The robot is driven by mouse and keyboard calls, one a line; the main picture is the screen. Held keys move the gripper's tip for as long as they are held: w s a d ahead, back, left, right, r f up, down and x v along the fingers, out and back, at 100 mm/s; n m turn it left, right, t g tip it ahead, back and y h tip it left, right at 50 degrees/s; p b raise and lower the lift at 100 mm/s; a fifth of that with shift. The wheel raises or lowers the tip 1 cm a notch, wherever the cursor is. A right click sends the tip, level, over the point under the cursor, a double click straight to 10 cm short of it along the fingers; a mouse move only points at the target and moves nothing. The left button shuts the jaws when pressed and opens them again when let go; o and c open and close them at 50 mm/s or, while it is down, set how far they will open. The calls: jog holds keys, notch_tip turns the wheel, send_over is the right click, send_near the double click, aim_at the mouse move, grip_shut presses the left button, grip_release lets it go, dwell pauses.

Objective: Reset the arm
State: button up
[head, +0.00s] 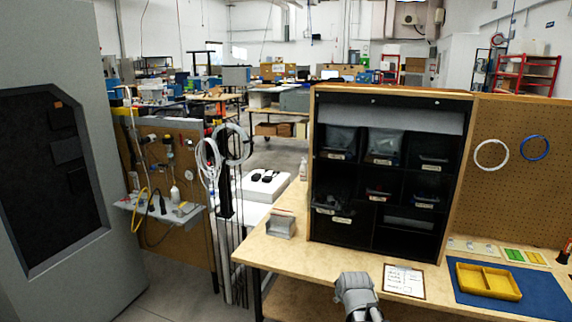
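A grey, rounded part of my arm (356,292) shows at the bottom middle of the head view, in front of the workbench's front edge. A dark piece shows just below it at the picture's lower edge. I can make out no gripper fingers, and the rest of the arm is outside the picture. I see nothing held.
The wooden workbench (262,250) carries a black shelf unit (372,240) with bins, a grey metal block (281,225), a clipboard (404,281) and a yellow tray (487,281) on a blue mat (545,296). A large grey cabinet (85,265) stands left. Floor (180,285) shows between.

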jog(key=s+f+m+g+p, duration=0.1)
jog(key=s+m+g, duration=0.6)
jog(key=s, duration=0.8)
jog(key=shift+s+f+g, duration=0.25)
jog(key=shift+f+g, duration=0.05)
jog(key=shift+f, duration=0.3)
